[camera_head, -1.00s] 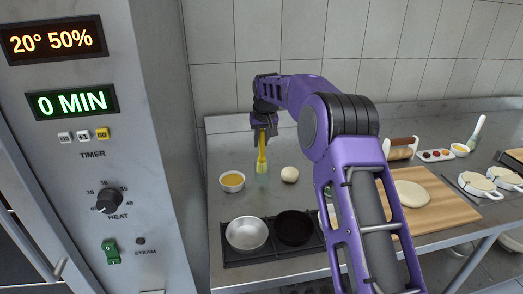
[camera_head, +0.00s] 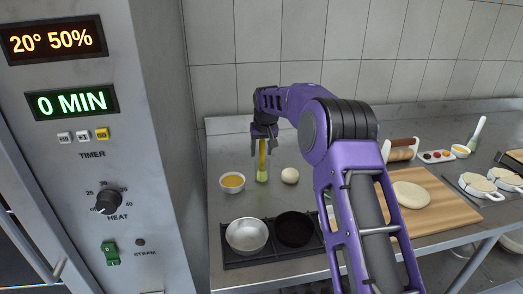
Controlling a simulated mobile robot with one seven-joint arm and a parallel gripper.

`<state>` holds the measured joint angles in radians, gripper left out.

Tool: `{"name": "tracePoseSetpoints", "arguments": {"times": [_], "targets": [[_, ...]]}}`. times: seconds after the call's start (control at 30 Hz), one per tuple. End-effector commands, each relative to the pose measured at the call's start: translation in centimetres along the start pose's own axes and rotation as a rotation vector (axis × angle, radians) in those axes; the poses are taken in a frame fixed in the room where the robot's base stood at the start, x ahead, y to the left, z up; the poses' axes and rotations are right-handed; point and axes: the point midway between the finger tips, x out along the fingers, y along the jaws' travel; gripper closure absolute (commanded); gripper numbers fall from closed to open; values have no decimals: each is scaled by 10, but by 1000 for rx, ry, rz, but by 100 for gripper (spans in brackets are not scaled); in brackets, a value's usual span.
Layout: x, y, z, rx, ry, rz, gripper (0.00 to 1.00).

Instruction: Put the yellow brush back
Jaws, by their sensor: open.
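The yellow brush (camera_head: 262,160) stands roughly upright on the steel counter, its lower end in a small, pale, see-through greenish holder (camera_head: 262,178). My gripper (camera_head: 265,147) is open, its fingers apart around the upper part of the brush handle. The top of the handle is partly hidden by the gripper, and I cannot tell whether a finger touches it.
A white bowl of yellow liquid (camera_head: 232,187) is left of the brush, and a dough ball (camera_head: 290,176) is to its right. Two pans, one silver (camera_head: 246,235) and one dark (camera_head: 294,229), sit in front. A wooden board (camera_head: 440,208) lies right. The oven (camera_head: 150,150) stands left.

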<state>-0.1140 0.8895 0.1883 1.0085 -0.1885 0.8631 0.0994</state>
Motion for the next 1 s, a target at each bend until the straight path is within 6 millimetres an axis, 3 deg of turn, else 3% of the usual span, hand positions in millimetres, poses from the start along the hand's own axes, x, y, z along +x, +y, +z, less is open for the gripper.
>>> {"name": "tracePoseSetpoints", "arguments": {"times": [0.17, 0.5, 0.7, 1.0], "targets": [[-12, 0, -2, 0, 3, 0, 44], [-83, 0, -2, -1, 4, 0, 44], [-113, 0, -2, 1, 1, -1, 44], [-123, 0, -1, 1, -1, -1, 44]]}}
